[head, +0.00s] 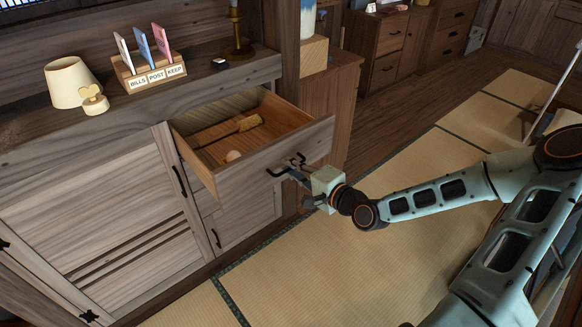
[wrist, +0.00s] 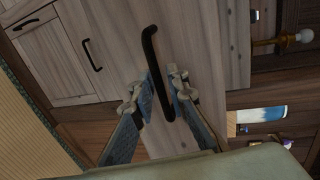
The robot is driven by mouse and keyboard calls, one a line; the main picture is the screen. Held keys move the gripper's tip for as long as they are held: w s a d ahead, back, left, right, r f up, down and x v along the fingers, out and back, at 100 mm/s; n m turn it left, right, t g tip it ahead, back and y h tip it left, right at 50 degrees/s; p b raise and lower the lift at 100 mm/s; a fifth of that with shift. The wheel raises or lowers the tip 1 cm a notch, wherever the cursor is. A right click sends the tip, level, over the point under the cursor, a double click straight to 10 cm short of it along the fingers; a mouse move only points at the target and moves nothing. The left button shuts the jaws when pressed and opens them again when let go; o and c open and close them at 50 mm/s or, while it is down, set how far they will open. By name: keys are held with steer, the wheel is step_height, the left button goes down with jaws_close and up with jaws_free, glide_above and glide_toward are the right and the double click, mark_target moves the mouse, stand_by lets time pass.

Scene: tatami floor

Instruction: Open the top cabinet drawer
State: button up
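The top cabinet drawer (head: 258,160) is pulled well out of the wooden cabinet, and its inside shows in the head view. Its dark bar handle (head: 290,164) is on the drawer front and also shows in the wrist view (wrist: 149,45). My gripper (head: 297,174) is at this handle. In the wrist view its two fingertips (wrist: 164,80) sit close on either side of the bar and appear shut on it. Inside the drawer lie a brownish long item (head: 240,125) and a small round pinkish item (head: 233,155).
On the cabinet top stand a lamp (head: 72,82), a letter holder (head: 148,72) with cards, and a candlestick (head: 237,35). Cabinet doors (head: 95,215) below the drawer level are closed. The tatami floor (head: 330,265) in front is clear.

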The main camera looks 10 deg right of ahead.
steer(key=v, duration=1.2)
stand_by(0.6)
